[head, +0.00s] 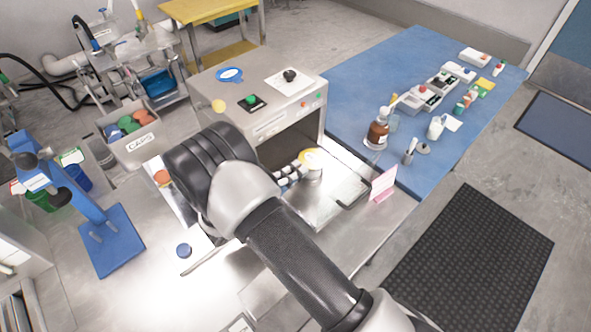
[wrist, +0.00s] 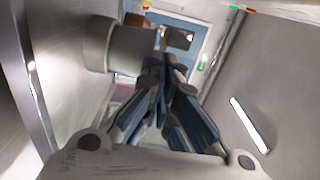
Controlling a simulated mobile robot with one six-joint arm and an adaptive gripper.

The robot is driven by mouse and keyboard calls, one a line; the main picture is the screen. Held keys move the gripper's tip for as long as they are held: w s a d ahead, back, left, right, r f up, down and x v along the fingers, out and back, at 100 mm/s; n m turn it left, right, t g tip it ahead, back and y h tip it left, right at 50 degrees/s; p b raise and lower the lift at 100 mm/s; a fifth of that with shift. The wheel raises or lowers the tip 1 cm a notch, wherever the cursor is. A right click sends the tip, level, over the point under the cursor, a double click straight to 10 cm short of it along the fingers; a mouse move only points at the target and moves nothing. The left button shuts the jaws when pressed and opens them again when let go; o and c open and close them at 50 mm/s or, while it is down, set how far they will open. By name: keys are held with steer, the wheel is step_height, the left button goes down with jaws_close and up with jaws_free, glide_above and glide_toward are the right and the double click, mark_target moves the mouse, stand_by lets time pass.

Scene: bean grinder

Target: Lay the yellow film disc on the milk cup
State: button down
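A yellow disc shape (head: 310,157) with a pale middle shows at the top of a pale cup (head: 315,174) in front of the machine's opening. It seems to lie on the cup, but I cannot tell whether it sits flat or centred. My gripper (head: 299,177) is low beside the cup, its fingers pointing right, partly hidden behind my arm. In the wrist view my gripper (wrist: 160,72) has its fingers drawn together, with nothing visible between them. A pale cylinder (wrist: 112,46), probably the cup, stands left of the fingertips there, apart from or barely beside them.
The white machine (head: 262,112) with a green button stands right behind the cup. A pale yellow round piece (head: 218,106) is at its left top edge. A pink card (head: 383,185) stands on the right of the steel bench (head: 150,295). A blue table (head: 375,75) holds bottles and boxes.

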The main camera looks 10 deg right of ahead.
steer(key=shift+f, duration=0.45)
stand_by(1.1)
steer(key=c, duration=2.4)
jaws_free()
steer(key=c, duration=1.7)
jaws_free()
steer(key=shift+o, duration=0.3)
steer(key=o, duration=0.5)
steer(key=shift+v, duration=3.55)
